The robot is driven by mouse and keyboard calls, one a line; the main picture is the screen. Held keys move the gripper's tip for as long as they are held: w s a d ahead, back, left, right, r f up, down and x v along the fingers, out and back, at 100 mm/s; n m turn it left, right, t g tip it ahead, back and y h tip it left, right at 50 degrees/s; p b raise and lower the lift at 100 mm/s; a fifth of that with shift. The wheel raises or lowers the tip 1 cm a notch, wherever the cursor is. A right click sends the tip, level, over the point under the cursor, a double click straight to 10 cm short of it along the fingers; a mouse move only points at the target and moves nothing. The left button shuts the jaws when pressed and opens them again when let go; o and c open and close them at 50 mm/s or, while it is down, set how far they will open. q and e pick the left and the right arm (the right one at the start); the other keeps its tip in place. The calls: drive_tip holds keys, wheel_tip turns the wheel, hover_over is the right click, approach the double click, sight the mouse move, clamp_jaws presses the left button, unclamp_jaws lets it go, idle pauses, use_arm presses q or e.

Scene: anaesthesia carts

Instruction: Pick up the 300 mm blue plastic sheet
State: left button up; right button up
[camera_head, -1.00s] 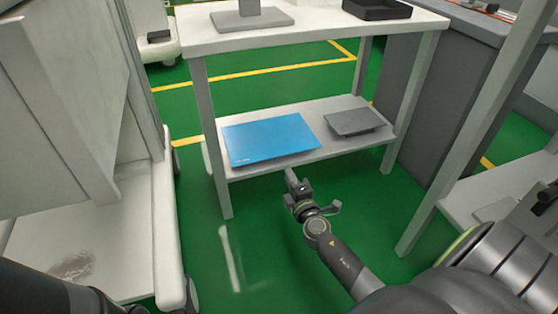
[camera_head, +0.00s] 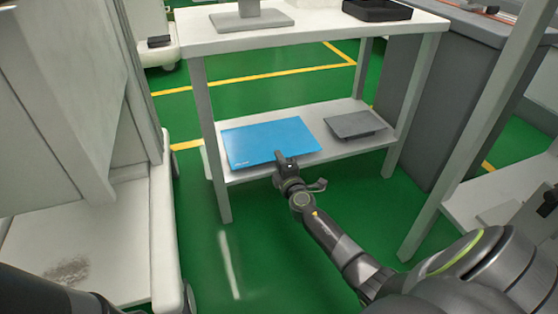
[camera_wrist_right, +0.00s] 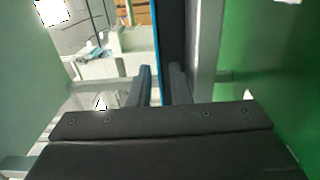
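The blue plastic sheet (camera_head: 262,140) lies flat on the lower shelf (camera_head: 240,175) of the white table, its front edge near the shelf's front edge. My right gripper (camera_head: 286,156) is at the sheet's front right part, its tip overlapping the sheet in the head view. In the right wrist view the two fingers (camera_wrist_right: 162,85) are apart, with the sheet's thin blue edge (camera_wrist_right: 156,35) lined up with the gap between them. Whether they touch the sheet cannot be told. My left gripper is out of view.
A grey flat object (camera_head: 355,125) lies on the same shelf, right of the sheet. The white table's top (camera_head: 310,30) is above the shelf. A front leg (camera_head: 222,190) stands left of my right arm. A white cart (camera_head: 110,230) stands at the left.

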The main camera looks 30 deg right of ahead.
clamp_jaws()
wheel_tip(320, 180, up, 2)
drive_tip(key=shift+r+p, duration=0.15)
drive_tip(key=shift+p, duration=0.9)
